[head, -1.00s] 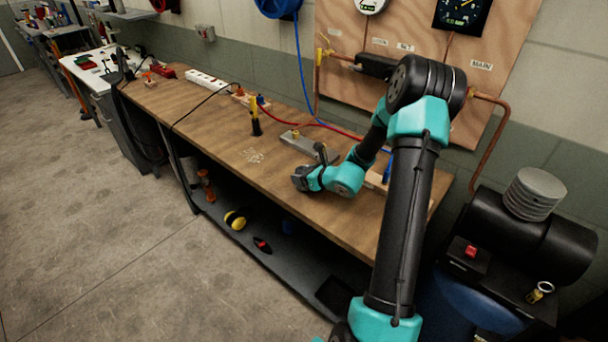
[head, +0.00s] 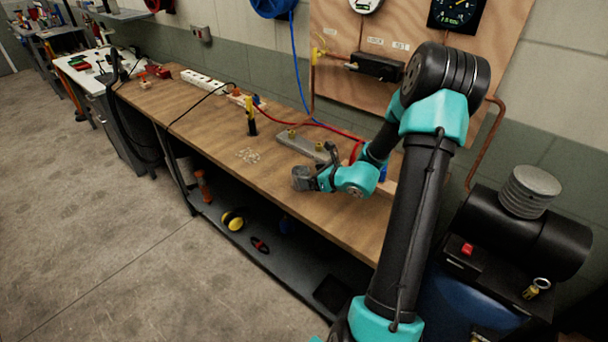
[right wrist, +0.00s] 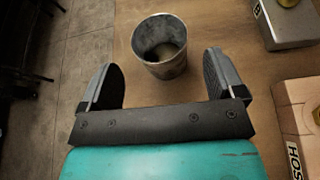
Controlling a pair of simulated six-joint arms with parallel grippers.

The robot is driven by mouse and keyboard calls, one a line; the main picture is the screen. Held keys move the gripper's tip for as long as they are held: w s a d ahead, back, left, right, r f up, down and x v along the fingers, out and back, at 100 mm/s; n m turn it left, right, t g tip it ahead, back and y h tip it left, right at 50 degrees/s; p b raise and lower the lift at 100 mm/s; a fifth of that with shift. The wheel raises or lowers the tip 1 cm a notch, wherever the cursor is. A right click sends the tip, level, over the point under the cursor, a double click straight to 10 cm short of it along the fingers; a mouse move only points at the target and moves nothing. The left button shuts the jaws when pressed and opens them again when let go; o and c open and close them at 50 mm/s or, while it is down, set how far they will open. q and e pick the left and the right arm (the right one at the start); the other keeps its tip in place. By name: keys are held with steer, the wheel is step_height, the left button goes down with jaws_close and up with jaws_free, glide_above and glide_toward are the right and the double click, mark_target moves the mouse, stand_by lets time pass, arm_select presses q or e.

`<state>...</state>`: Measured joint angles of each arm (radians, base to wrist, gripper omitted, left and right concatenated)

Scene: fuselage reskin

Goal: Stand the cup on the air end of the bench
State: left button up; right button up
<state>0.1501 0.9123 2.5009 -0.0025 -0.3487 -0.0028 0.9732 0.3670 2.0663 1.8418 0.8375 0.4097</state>
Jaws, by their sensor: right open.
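A grey metal cup (head: 303,178) stands upright on the wooden bench (head: 215,135), near its front edge toward the right. In the right wrist view the empty-looking cup (right wrist: 160,50) stands just ahead of and partly between my fingertips, with a gap on both sides. My right gripper (head: 322,164) is open beside the cup, on its right side in the head view. It also shows in the right wrist view (right wrist: 160,63), with its fingers spread apart. My left gripper is not in view.
A grey metal block with brass fittings (head: 307,146) lies behind the gripper; a box marked HOSE (right wrist: 298,125) is at the right. A yellow-and-black tool (head: 251,118) stands farther left. Small pale bits (head: 249,155) lie left of the cup. The compressor (head: 530,235) is beyond the bench's right end.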

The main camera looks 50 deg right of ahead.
steer(key=v, duration=0.6)
steer(key=shift+s, duration=0.2)
steer(key=shift+a, duration=0.1)
steer(key=a+f+n+g+y, duration=0.1)
steer(key=a+n, duration=0.1)
steer(key=a, duration=0.1)
steer(key=a+f+n+g+y, duration=0.1)
steer(key=a+n, duration=0.1)
steer(key=a, duration=0.1)
steer(key=a+f+n+g+y, duration=0.1)
steer(key=a+n, duration=0.1)
steer(key=a, duration=0.1)
steer(key=shift+w+a+f+g+y, duration=0.15)
steer(key=shift+a+f+g+y, duration=0.05)
steer(key=shift+f+g+y, duration=0.2)
steer(key=s+a+f+n+g, duration=0.3)
steer(key=a+f+n+g, duration=0.5)
steer(key=a+f+n, duration=1.5)
steer(key=a+n, duration=0.1)
steer(key=n, duration=0.4)
steer(key=shift+a+g+h, duration=0.35)
steer(key=shift+g+h, duration=0.05)
